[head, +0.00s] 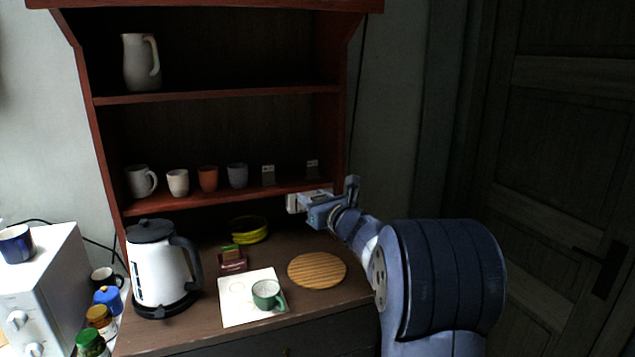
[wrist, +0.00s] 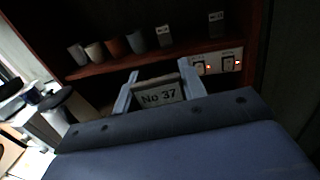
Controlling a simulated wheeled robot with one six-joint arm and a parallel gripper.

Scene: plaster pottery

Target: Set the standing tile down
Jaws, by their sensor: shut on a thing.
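My gripper (wrist: 158,84) is shut on a tile (wrist: 161,96) marked "No 37". The tile is held between the two fingers, its lettered face towards the wrist camera. In the head view my gripper (head: 308,207) is in front of the lower shelf's right end, above the cabinet top. I cannot clearly make out the tile there. No surface is seen touching the tile's lower edge, which the wrist housing hides.
Mugs and two small cards stand on the red shelf (head: 220,200). A switch panel (wrist: 217,64) is behind my gripper. The cabinet top holds a kettle (head: 160,270), a white board (head: 236,304) with a green cup (head: 266,293), a wooden trivet (head: 317,270) and a dark red holder (head: 232,264).

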